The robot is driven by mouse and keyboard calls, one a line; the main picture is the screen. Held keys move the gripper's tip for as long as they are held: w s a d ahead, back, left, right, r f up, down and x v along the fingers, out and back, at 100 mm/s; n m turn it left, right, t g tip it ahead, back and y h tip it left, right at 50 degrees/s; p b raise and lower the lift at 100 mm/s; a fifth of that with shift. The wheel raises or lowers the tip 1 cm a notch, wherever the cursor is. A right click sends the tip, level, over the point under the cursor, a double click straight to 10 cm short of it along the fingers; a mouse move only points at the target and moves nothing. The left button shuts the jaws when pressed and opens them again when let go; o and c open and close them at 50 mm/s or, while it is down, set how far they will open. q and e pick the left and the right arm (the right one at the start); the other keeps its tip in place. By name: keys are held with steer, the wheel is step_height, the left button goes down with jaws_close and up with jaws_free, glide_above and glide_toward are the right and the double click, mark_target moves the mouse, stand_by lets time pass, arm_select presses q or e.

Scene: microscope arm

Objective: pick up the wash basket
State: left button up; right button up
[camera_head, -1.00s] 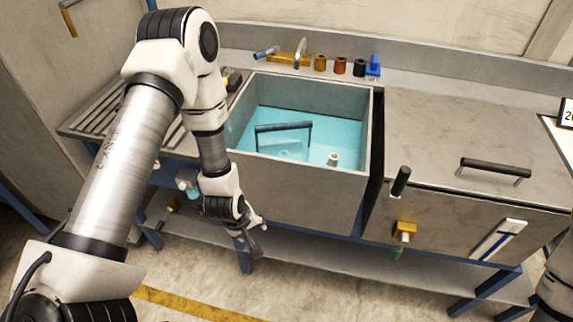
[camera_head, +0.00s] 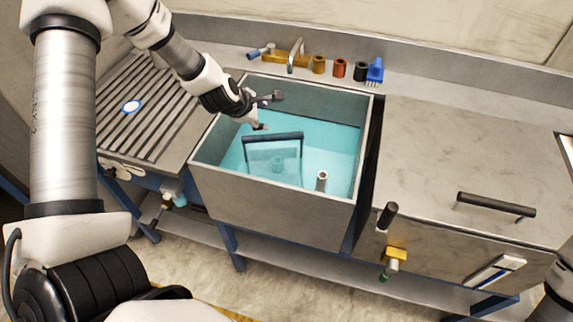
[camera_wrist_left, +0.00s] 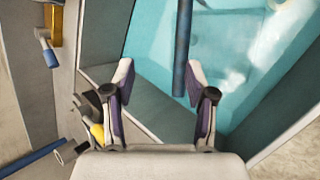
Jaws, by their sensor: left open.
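The wash basket (camera_head: 258,158) sits in the teal liquid of the sink, mostly submerged, with its dark bar handle (camera_head: 273,136) standing above the liquid. My left gripper (camera_head: 264,112) is open and empty over the back left part of the sink, behind and above the handle. In the left wrist view, the open fingers (camera_wrist_left: 160,78) point towards the sink, and the blue handle (camera_wrist_left: 183,45) lines up between them, nearer the right finger. It appears beyond the fingertips, not gripped. My right gripper is out of view.
The grey sink (camera_head: 270,195) has raised walls around the basket, and a pale upright pipe (camera_head: 321,181) stands in it to the right. A brass tap (camera_head: 285,58) and a blue brush (camera_head: 375,71) are behind. The right counter (camera_head: 450,150) is largely clear.

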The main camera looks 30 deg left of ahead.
mark_target(271, 137)
arm_select(q)
steer(key=f+b, duration=0.2)
steer(key=f, duration=0.1)
steer(key=w+f+b, duration=0.1)
steer(key=f+b, duration=0.1)
steer(key=f, duration=0.1)
steer(key=f+b, duration=0.3)
steer(key=shift+w+f, duration=0.1)
steer(key=shift+w, duration=0.2)
steer(key=x, duration=0.4)
steer(key=shift+w+f, duration=0.2)
steer(key=shift+f, duration=0.1)
steer(key=shift+w+f, duration=0.2)
steer(key=shift+w, duration=0.05)
steer(key=shift+s+r, duration=0.15)
steer(key=shift+s, duration=0.05)
steer(key=c, duration=0.7)
jaws_close()
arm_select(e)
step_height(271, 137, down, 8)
